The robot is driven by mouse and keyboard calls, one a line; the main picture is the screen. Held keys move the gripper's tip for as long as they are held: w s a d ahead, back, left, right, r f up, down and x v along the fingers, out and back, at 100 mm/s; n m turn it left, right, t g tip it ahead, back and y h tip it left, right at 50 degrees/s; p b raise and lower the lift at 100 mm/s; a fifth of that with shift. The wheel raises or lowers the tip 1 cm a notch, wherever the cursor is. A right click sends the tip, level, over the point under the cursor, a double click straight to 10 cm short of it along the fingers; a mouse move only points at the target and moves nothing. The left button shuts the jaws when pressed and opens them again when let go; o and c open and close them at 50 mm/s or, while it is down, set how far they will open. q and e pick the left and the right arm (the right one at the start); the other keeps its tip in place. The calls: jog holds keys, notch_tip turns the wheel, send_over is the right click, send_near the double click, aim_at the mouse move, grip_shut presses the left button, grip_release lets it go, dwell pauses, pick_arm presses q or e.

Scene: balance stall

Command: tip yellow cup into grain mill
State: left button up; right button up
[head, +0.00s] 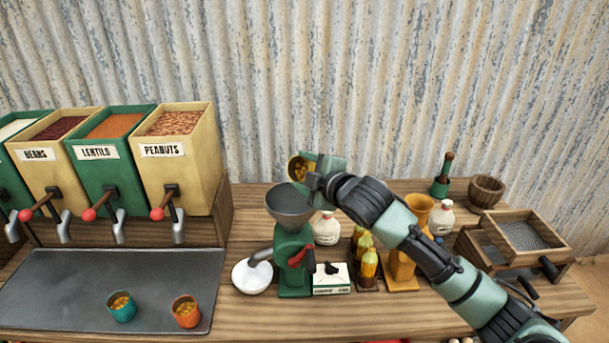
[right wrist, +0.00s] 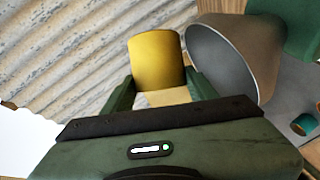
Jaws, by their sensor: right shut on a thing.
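The yellow cup (head: 299,168) is tilted on its side in my right gripper (head: 318,167), with its mouth facing left and yellow-orange contents showing inside. My right gripper is shut on it. In the right wrist view the cup (right wrist: 156,60) stands between the two fingers. The grain mill (head: 292,245) is green with a grey funnel hopper (head: 289,203). The cup is just above the hopper's back right side in the head view. The hopper (right wrist: 232,58) is right beside the cup in the wrist view. My left gripper is not in view.
A white bowl (head: 253,276) sits under the mill's spout. A teal cup (head: 121,307) and an orange cup (head: 186,312) stand on the metal tray (head: 60,290). Bottles (head: 369,265) and a white jar (head: 327,229) stand right of the mill. Dispensers (head: 185,165) stand at left.

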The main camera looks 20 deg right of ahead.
jog(key=shift+a+f+n+b, duration=0.15)
jog(key=shift+f+n+b, duration=0.15)
jog(key=shift+b, duration=0.55)
jog(key=shift+s+a+f+n+t+h+b, duration=0.25)
jog(key=shift+f+n+t+b, duration=0.3)
jog(key=shift+n+b, duration=0.4)
jog(key=shift+s+a+f+n+t+h+b, duration=0.15)
jog(key=shift+a+f+n+t+h+b, duration=0.3)
jog(key=shift+n+b, duration=0.5)
jog(key=n, duration=0.1)
jog(key=a+n+t+b, duration=0.1)
jog(key=n, duration=0.1)
jog(key=s+n+b, duration=0.1)
jog(key=shift+a+r+t+y, duration=0.25)
jog(key=shift+a+t+y, duration=0.05)
jog(key=shift+t, duration=0.1)
jog(key=shift+f, duration=0.2)
